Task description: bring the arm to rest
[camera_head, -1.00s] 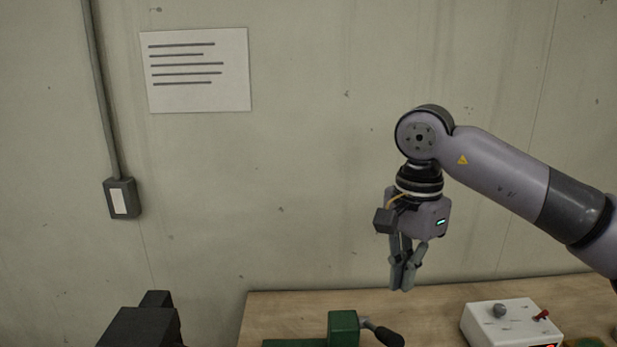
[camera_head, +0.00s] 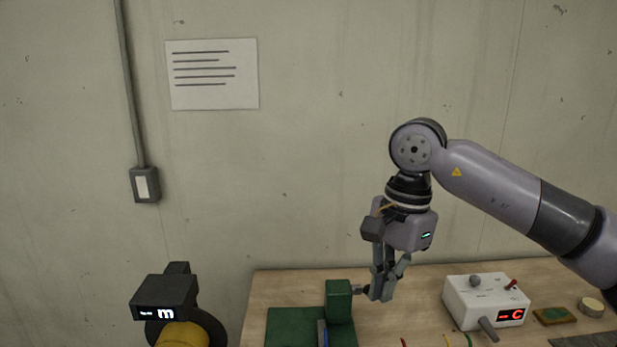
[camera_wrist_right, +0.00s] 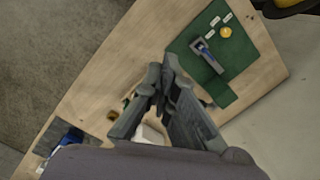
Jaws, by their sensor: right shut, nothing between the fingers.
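My right gripper (camera_head: 380,297) hangs from the grey right arm in the head view, pointing down over the bench. Its fingers are shut and hold nothing. It also shows in the right wrist view (camera_wrist_right: 163,72), fingers together above the bench. In the head view the fingers cover the end of the lever on a green block (camera_head: 340,300); I cannot tell whether they touch it. My left gripper is not in view.
The wooden bench (camera_head: 285,288) carries a green mat (camera_head: 292,322), a white box with a red display (camera_head: 470,300) and small parts. A black unit with a lit display (camera_head: 165,293) stands at lower left. The concrete wall is behind.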

